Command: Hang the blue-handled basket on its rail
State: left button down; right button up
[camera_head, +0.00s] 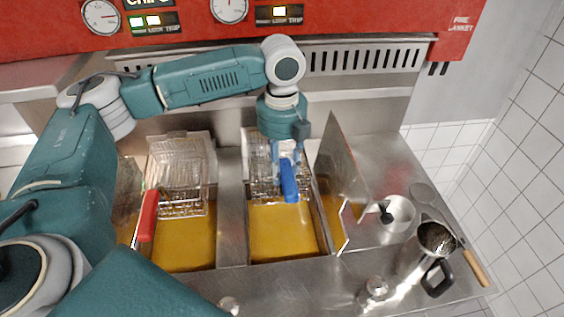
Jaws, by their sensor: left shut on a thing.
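The blue-handled basket (264,187) is a wire fry basket at the back of the middle oil vat (284,238). Its blue handle (289,182) points toward the front. My left gripper (287,152) comes down from above and is shut on the blue handle. The fingertips are partly hidden by the wrist and the handle. The rail behind the basket is mostly hidden by my left arm, and I cannot tell whether the basket touches it. My right gripper is not in view.
A red-handled basket (182,172) sits at the back of the left vat (187,245). An upright metal panel (341,165) stands right of the middle vat. A metal pitcher (414,255), a white bowl (398,212) and a steel shaker (374,290) occupy the right counter.

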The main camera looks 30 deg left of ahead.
pick_arm(q)
jog(key=c, duration=1.1)
grip_release()
jog(key=shift+f, duration=0.1)
jog(key=shift+s, duration=0.1)
notch_tip(320, 180, up, 12)
